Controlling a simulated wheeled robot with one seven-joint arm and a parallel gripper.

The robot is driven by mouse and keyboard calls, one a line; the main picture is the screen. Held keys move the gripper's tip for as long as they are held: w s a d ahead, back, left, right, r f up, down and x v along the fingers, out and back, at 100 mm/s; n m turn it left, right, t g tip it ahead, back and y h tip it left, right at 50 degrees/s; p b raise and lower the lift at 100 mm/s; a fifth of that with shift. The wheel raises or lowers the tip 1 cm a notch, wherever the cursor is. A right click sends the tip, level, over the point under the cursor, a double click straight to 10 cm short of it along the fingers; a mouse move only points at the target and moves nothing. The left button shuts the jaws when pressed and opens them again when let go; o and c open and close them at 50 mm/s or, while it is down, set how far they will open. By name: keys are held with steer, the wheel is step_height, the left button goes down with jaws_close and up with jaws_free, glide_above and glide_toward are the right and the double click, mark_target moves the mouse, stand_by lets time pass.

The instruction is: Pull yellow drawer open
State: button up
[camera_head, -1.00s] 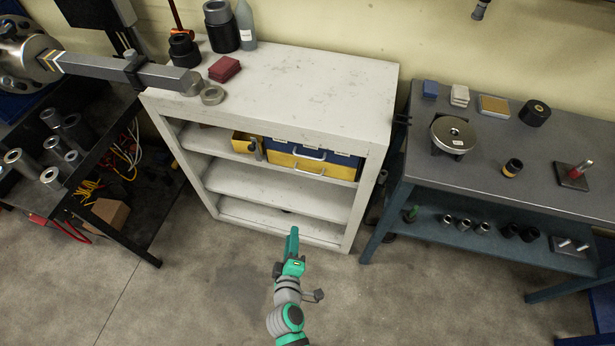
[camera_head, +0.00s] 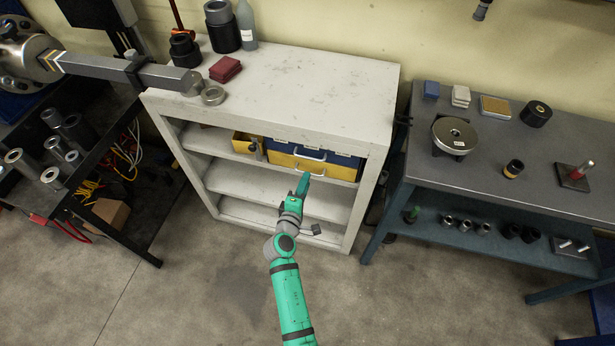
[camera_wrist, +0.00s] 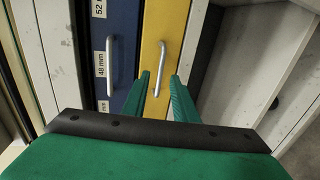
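The yellow drawer (camera_head: 284,159) is in the upper bay of the white shelf unit, below a blue drawer (camera_head: 343,160). It looks shut. In the wrist view the yellow drawer (camera_wrist: 165,30) is a vertical strip with a silver bar handle (camera_wrist: 160,68), beside the blue drawer (camera_wrist: 123,60) with its own handle. My gripper (camera_head: 305,178) is in front of the yellow drawer. In the wrist view my gripper (camera_wrist: 160,82) has its two green fingers apart, one on each side of the lower end of the yellow drawer's handle. I see no clear contact.
The white shelf unit (camera_head: 320,88) has empty lower shelves. An open yellow bin (camera_head: 246,147) sits left of the drawers. A grey workbench (camera_head: 480,170) stands to the right and a dark cart (camera_head: 120,195) to the left. The floor in front is clear.

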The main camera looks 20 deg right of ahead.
steer(key=shift+x, duration=1.85)
steer(key=shift+c, duration=0.6)
jaws_close()
